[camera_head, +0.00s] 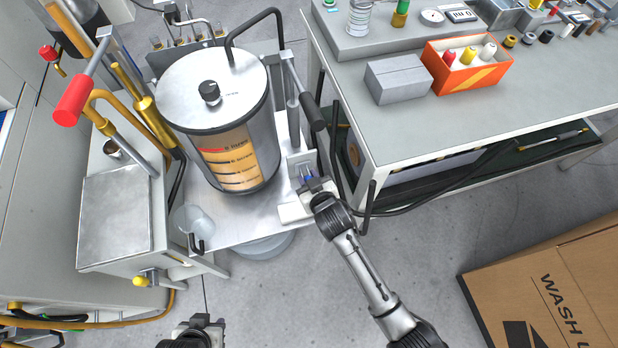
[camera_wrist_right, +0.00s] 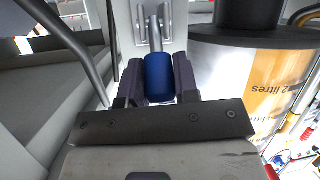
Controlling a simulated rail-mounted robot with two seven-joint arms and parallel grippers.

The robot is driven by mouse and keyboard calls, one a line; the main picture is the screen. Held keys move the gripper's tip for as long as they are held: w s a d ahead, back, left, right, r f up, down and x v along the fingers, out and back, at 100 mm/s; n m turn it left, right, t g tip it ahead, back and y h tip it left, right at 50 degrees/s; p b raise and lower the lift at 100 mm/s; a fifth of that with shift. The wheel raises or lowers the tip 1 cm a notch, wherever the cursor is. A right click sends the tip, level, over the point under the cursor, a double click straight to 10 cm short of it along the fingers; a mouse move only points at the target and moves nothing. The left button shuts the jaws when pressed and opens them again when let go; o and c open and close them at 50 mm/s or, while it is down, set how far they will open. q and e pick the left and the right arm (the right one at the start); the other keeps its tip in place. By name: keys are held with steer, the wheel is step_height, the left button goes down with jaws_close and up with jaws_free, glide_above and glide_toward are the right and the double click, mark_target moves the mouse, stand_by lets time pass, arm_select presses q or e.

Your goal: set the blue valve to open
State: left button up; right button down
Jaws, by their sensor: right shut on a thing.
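The blue valve handle (camera_wrist_right: 158,76) sits between the dark fingers of my right gripper (camera_wrist_right: 158,82), which are shut on it. In the right wrist view a metal stem rises behind the handle to a light plate. In the head view my right gripper (camera_head: 308,187) is at the right side of the metal stand, beside the clear-fronted cylinder, and only a little blue shows there. The rest of the valve is hidden by the gripper. My left gripper (camera_head: 200,328) is at the bottom edge, far from the valve; its fingers are too little seen to tell their state.
A cylinder (camera_head: 222,110) with amber level markings stands left of the valve. A red handle (camera_head: 74,100) rises at the left. A grey workbench (camera_head: 390,140) with an orange box (camera_head: 468,66) is at the right. A cardboard box (camera_head: 560,285) stands lower right.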

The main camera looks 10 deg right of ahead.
arm_select(q)
steer(key=shift+d, duration=0.1)
arm_select(e)
steer(key=shift+s+f, duration=0.1)
steer(key=shift+f, duration=0.1)
steer(key=shift+s+f+t+b, duration=0.25)
steer(key=shift+f+t+b, duration=0.05)
steer(key=shift+t+b, duration=0.4)
steer(key=shift+s+f+t+y+b, duration=0.15)
steer(key=shift+t+y+b, duration=0.15)
steer(key=shift+t+b, duration=0.15)
arm_select(q)
step_height(320, 180, down, 2)
steer(key=shift+f, duration=0.15)
arm_select(e)
steer(key=shift+t, duration=0.25)
arm_select(q)
steer(key=shift+a, duration=0.2)
arm_select(e)
steer(key=shift+r, duration=0.2)
arm_select(q)
steer(key=shift+c, duration=0.2)
